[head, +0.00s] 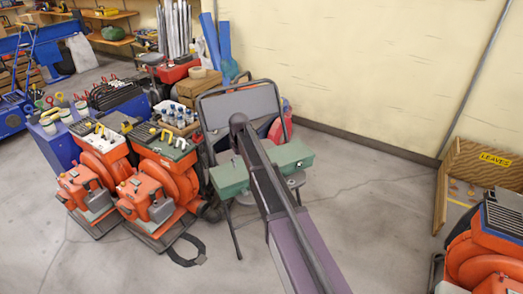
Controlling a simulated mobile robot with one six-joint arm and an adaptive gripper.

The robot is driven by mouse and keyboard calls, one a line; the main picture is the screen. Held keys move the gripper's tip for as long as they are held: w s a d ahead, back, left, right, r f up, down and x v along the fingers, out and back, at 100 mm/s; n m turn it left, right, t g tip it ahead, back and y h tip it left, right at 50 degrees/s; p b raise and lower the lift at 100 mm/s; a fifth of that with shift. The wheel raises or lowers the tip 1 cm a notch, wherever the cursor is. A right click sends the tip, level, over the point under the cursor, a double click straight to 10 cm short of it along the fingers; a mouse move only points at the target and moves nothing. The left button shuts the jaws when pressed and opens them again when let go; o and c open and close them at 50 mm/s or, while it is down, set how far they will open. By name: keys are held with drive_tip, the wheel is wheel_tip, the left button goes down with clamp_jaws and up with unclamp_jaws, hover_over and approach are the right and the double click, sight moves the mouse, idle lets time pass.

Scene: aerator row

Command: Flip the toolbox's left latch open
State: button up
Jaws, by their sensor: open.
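A green toolbox (230,178) sits on the seat of a folding chair in the middle of the head view. My arm crosses in front of it and hides its middle, so only its left and right ends show. A small pale spot, perhaps a latch, is on the front of the right end (292,156). I cannot make out the left latch; it is too small or hidden behind my arm. My gripper does not show; my arm's far visible end is a dark joint above the toolbox, in front of the chair's backrest.
The folding chair (240,106) stands near the cream wall. Orange machines (150,195) stand close on its left, with a black strap (187,252) on the floor. A wooden bin marked LEAVES (485,165) and another orange machine (480,262) are at the right. Floor between is clear.

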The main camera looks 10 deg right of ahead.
drive_tip(key=s+d+r+p, duration=0.3)
drive_tip(key=s+r+p, duration=0.3)
drive_tip(key=s+d+r+m+p, duration=0.1)
drive_tip(key=s+d+r+p, duration=0.2)
drive_tip(key=s+r+p, duration=0.3)
drive_tip(key=shift+s+r+m, duration=0.3)
drive_tip(key=shift+s+r, duration=0.1)
drive_tip(key=shift+r, duration=0.1)
idle(0.5)
drive_tip(key=s+d+m, duration=0.1)
drive_tip(key=s+d, duration=0.2)
drive_tip(key=s, duration=0.6)
drive_tip(key=s+d+m, duration=0.1)
drive_tip(key=s+d, duration=0.2)
drive_tip(key=s, duration=0.6)
wheel_tip(320, 180, up, 14)
drive_tip(key=w+p, duration=0.1)
drive_tip(key=p, duration=1.3)
drive_tip(key=shift+w+a+f, duration=0.15)
drive_tip(key=shift+a+f, duration=0.05)
drive_tip(key=shift+a, duration=0.1)
drive_tip(key=shift+d, duration=0.1)
